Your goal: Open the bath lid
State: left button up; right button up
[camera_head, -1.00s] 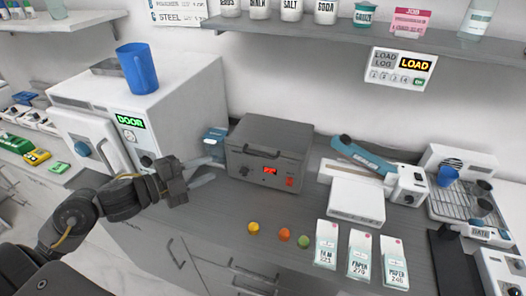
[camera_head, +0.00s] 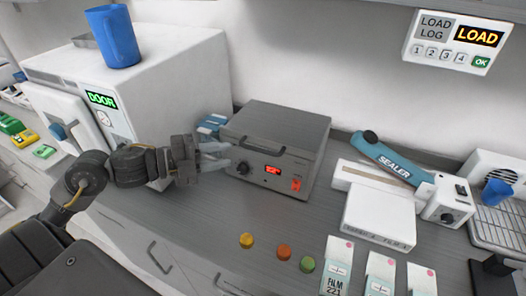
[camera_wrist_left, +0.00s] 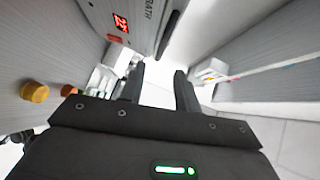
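The bath (camera_head: 256,167) is a grey box on the counter with a red display, a dark knob and a red switch on its front. Its flat grey lid (camera_head: 277,122) is down, with a dark bar handle (camera_head: 262,146) along the front edge. My left gripper (camera_head: 229,155) is at the bath's left front corner, below the handle's height in the picture, its light fingers pointing right. In the left wrist view, the fingers (camera_wrist_left: 159,84) are apart with nothing between them, and the bath's front (camera_wrist_left: 128,20) is above them. My right gripper is not in view.
A white sterilizer-like box (camera_head: 165,75) with a blue cup (camera_head: 113,36) on top stands left. A blue-armed sealer (camera_head: 392,160) is at the right.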

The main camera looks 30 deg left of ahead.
aim_at(261, 150)
pick_arm(q)
jog(key=p+x, duration=0.3)
jog(key=x, duration=0.6)
jog(key=shift+d+r, duration=0.1)
jog(key=shift+d, duration=0.1)
jog(key=shift+w+d+f, duration=0.25)
jog(key=shift+w+d, duration=0.15)
jog(key=shift+w, duration=0.1)
grip_shut()
